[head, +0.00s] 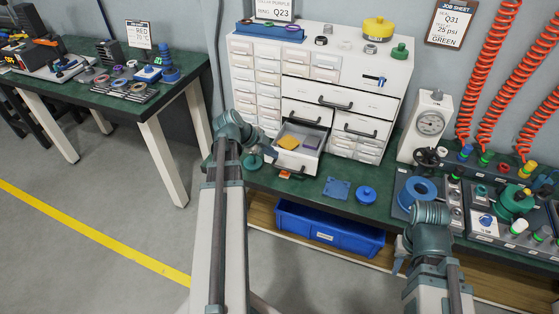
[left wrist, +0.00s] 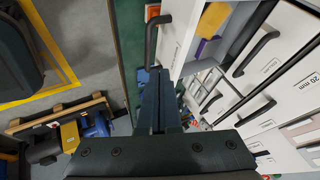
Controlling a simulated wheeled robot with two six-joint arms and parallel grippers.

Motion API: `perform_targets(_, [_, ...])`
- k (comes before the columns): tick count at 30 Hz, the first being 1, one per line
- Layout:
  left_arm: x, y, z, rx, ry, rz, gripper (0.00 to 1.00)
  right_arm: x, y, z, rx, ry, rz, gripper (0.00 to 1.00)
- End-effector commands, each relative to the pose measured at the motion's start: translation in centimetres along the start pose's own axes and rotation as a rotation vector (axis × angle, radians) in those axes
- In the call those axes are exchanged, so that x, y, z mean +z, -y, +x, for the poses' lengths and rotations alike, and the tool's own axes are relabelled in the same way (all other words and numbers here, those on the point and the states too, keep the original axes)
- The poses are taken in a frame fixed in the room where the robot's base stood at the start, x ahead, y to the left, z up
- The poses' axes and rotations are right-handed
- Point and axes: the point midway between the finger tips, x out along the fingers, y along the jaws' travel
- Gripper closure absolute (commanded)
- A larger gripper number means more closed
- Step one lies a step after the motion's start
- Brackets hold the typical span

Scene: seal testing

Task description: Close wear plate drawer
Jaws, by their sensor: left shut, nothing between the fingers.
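The open drawer (head: 296,160) juts out of the white cabinet, with a yellow block (head: 288,142) and a purple block (head: 311,142) inside. Its dark handle (head: 289,175) is on the front face. My left gripper (head: 270,154) is at the left of the drawer front, its fingers shut and empty. In the left wrist view the shut fingers (left wrist: 158,80) point toward the drawer, with the handle (left wrist: 152,42) just beyond their tips; I cannot tell whether they touch. My right gripper (head: 399,264) hangs low at the right, away from the drawer, and its jaws are not clear.
The cabinet (head: 262,75) has other closed drawers around the open one. A blue plate (head: 337,188) and a blue knob-like part (head: 365,194) lie on the green bench in front. A blue bin (head: 330,230) sits below. A gauge (head: 428,125) stands to the right.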

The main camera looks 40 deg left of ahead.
Motion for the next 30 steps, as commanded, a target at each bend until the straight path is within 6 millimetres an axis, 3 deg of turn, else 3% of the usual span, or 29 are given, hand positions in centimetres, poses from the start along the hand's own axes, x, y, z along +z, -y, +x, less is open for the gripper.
perform_targets(6, [0.3, -0.2, 4.0, 0.001, 0.0, 0.002, 1.0, -0.2, 0.3, 3.4, 0.0, 0.0, 0.0, 0.72])
perform_targets(15, [0.2, -0.2, 8.1, 0.001, 0.0, 0.0, 1.0, -0.4, 0.6, 6.5, 0.0, 0.0, 0.0, 0.72])
perform_targets(21, [0.1, -0.1, 9.2, 0.001, 0.0, 0.0, 1.0, -0.4, 0.7, 7.4, 0.0, 0.0, 0.0, 0.72])
perform_targets(30, [0.0, 0.0, 9.3, 0.001, 0.001, -0.001, 1.0, -0.4, 0.7, 7.4, 0.0, 0.0, 0.0, 0.72])
